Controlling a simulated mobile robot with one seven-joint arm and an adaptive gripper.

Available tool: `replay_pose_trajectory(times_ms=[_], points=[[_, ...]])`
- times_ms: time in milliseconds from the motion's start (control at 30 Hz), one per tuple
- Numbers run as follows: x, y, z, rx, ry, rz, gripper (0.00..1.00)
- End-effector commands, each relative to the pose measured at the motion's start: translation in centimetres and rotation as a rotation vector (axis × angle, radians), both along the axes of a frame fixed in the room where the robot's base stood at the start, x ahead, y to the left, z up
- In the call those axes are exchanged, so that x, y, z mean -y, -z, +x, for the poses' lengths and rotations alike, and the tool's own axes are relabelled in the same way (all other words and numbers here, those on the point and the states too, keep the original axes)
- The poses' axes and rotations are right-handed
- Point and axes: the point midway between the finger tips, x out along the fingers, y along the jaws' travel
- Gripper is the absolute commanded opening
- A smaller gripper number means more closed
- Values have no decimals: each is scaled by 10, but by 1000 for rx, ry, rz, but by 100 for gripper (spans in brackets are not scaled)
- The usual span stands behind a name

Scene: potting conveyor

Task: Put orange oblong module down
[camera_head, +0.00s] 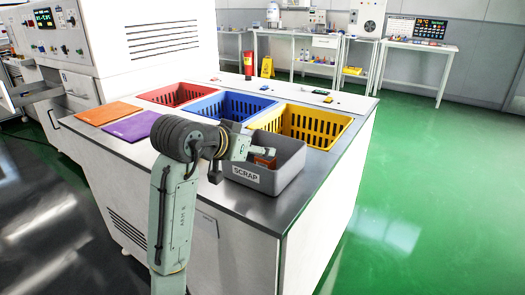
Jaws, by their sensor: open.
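The orange oblong module (265,162) shows as a small orange piece at the grey SCRAP bin (246,176), partly hidden by my gripper. My gripper (266,152) is over the bin's opening, just above the module, with its jaws open. The view is too small to tell whether a finger touches the module or whether the module rests on the bin's floor.
Behind the bin, red (176,94), blue (232,104) and yellow (304,124) slotted crates are set in the counter. An orange mat (108,113) and a purple mat (136,127) lie at the left. The metal counter strip (327,165) right of the bin is clear.

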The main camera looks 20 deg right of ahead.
Motion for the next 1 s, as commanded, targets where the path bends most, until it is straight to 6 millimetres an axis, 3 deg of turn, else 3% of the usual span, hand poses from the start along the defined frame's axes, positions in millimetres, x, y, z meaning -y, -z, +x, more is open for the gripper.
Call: replay_pose_trajectory(times_ms=[200,400,667,767,867,967,1000], points=[[-30,-21,-23,4,-2,0,63],[-42,-29,-33,1,0,1,63],[-44,-31,-34,1,-1,0,63],[-54,-39,-27,34,-43,-42,63],[-91,-69,-7,148,-174,-161,63],[-162,-115,8,344,-378,-319,63],[-198,-135,8,439,-470,-376,63]])
